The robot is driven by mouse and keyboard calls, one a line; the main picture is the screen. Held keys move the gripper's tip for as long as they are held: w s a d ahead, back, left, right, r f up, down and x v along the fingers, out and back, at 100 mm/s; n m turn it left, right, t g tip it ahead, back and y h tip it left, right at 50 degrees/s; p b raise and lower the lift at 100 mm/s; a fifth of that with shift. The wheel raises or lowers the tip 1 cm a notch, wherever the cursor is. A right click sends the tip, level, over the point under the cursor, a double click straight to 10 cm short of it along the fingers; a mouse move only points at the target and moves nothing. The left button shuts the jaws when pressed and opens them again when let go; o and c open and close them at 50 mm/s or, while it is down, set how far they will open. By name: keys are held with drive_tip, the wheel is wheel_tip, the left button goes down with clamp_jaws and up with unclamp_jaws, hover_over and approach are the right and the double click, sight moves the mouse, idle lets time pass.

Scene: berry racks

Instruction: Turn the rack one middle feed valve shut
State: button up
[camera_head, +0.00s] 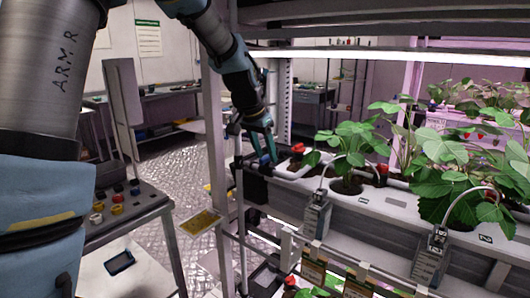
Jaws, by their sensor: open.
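A red valve handle (298,148) stands on the white feed pipe at the left end of the planted trough (352,205); I take this to be the middle tier. My gripper (268,158) points down just left of this valve, with its blue fingers apart and empty. The gripper looks clear of the red handle, but depth is hard to judge. Another red handle (291,281) shows lower down at the tier below, partly cut off by the frame. The exact turn of either handle is too small to tell.
Strawberry plants (345,145) rise close right of the valve. Grey clip-on devices (315,218) hang on the trough front. A bench (120,212) with knobs stands left.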

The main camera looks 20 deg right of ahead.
drive_tip(key=b+v, duration=0.2)
drive_tip(key=v, duration=0.8)
drive_tip(key=shift+a+r+b, duration=0.2)
drive_tip(key=shift+r+b, duration=0.1)
drive_tip(key=shift+r, duration=0.05)
drive_tip(key=shift+s, duration=0.15)
